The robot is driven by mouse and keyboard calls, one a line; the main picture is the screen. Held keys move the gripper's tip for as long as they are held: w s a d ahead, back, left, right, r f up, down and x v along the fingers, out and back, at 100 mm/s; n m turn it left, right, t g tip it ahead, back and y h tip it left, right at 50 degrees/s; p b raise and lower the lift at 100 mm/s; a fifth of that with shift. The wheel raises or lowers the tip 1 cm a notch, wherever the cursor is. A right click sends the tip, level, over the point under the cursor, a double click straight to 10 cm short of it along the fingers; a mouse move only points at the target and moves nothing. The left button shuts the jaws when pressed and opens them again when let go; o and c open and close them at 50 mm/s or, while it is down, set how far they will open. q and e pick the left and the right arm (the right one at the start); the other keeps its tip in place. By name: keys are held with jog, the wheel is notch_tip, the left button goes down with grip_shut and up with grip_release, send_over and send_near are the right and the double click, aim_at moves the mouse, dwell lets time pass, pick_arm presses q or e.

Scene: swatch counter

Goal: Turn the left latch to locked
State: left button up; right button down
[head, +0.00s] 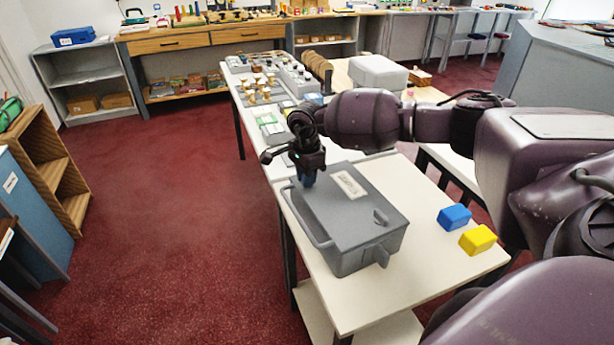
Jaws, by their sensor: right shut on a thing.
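A grey case (348,230) with a flat lid lies on the near end of the white table. A pale label (349,185) sits on its lid. One grey latch (380,217) shows near the lid's right corner. My right gripper (307,181) points down at the lid's far left corner. It is shut on the left latch, which its fingers hide, so I cannot tell how the latch is turned. My left gripper is not in view.
A blue block (454,217) and a yellow block (477,240) sit on the white table (440,268) right of the case. Red floor is open to the left.

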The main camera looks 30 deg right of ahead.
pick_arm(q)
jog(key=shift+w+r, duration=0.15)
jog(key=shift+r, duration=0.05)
pick_arm(e)
jog(key=shift+m, duration=0.5)
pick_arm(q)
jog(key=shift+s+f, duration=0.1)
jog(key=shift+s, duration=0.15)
pick_arm(e)
jog(key=c, duration=1.2)
grip_release()
jog(key=shift+o, duration=0.2)
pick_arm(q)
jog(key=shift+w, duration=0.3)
pick_arm(e)
notch_tip(320, 180, up, 11)
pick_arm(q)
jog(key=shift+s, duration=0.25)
pick_arm(e)
jog(key=shift+f, duration=0.1)
